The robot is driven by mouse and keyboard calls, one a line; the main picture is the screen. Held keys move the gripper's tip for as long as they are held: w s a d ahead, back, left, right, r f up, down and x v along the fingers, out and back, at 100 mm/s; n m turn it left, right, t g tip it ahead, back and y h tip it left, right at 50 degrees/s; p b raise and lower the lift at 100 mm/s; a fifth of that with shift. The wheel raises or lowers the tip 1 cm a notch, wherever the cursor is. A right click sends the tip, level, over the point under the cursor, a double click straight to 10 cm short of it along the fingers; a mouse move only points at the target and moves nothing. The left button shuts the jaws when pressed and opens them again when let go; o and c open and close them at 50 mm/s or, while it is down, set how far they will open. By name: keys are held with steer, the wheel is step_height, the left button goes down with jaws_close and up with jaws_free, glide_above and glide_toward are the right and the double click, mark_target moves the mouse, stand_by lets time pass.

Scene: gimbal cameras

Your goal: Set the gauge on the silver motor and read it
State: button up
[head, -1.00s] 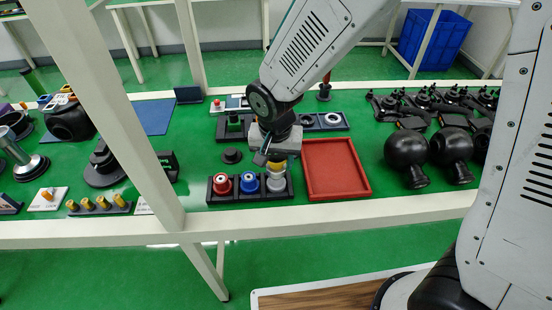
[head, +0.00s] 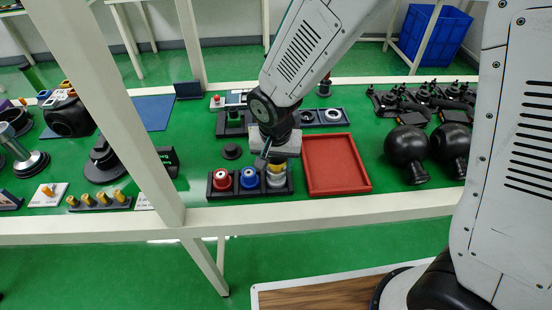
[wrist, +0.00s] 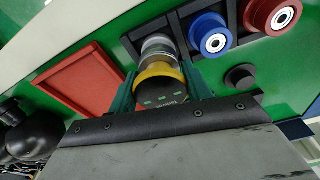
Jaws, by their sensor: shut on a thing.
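The silver motor (head: 277,181) stands upright in the right slot of a black rack (head: 232,197); it also shows in the wrist view (wrist: 158,47). The gauge (wrist: 163,97) has a yellow ring and a dark face with small green marks. My gripper (wrist: 163,88) is shut on the gauge, one green finger on each side. The gauge is lined up over the silver motor's top, and its yellow ring appears to meet it. I cannot tell whether it is fully seated. In the head view my gripper (head: 270,158) hides part of the gauge. The face reading is too small to make out.
The red motor (head: 221,180) and blue motor (head: 249,179) stand in the same rack, left of the silver one. An empty red tray (head: 370,165) lies just to the right. A small black knob (head: 231,151) is behind the rack. Black round housings (head: 406,150) stand farther right.

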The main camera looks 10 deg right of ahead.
mark_target(277, 161)
steer(key=o, duration=1.2)
steer(key=r, duration=0.5)
steer(key=s+r, duration=0.1)
steer(key=r, duration=0.1)
steer(key=shift+a+r, duration=0.1)
steer(key=shift+r, duration=0.25)
steer(key=shift+s+n, duration=0.1)
steer(key=shift+n, duration=0.2)
steer(key=s+d+r, duration=0.5)
steer(key=s+d, duration=0.1)
steer(key=d, duration=0.1)
steer(key=s+d+r+n, duration=0.1)
steer(key=s+d+r, duration=0.4)
steer(key=s+d, duration=0.1)
steer(key=s+d+r+n, duration=0.1)
steer(key=s+d+r, duration=0.4)
steer(key=d, duration=0.3)
steer(key=shift+s, duration=0.6)
